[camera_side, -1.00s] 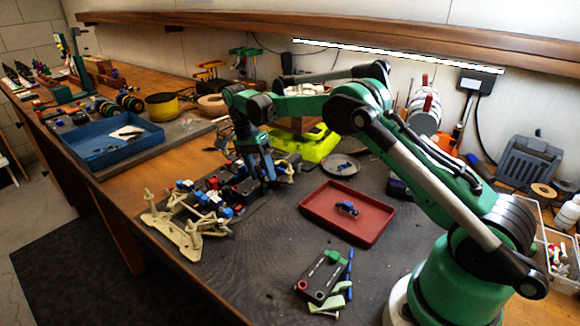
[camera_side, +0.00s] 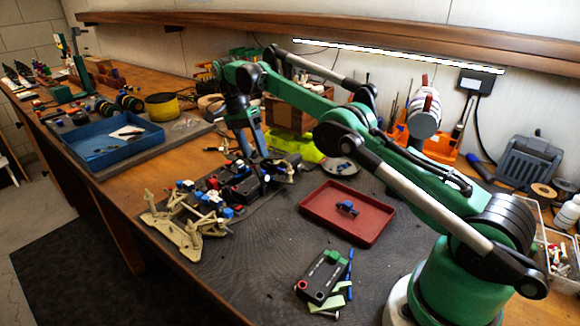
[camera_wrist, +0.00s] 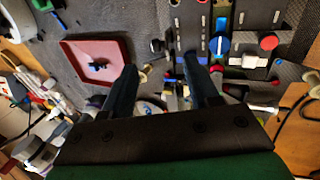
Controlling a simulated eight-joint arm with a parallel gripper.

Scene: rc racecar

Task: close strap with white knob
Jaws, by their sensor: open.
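The car chassis (camera_side: 180,236) lies on the dark mat, with a cream end at the front and a black middle carrying blue, red and white parts. In the wrist view, the black chassis plate (camera_wrist: 237,15) shows a blue knob (camera_wrist: 220,43), a red knob (camera_wrist: 269,42) and a small white piece (camera_wrist: 249,61). I cannot tell which white piece is the strap's white knob, or whether the strap is closed. My gripper (camera_side: 254,154) hangs over the far end of the chassis.
A red tray (camera_side: 340,232) holding a small blue part lies right of the chassis. A black box with a green part (camera_side: 322,275) lies nearer the front. A yellow-green car body (camera_side: 302,144) stands behind my gripper. A blue tray (camera_side: 85,150) is at the left.

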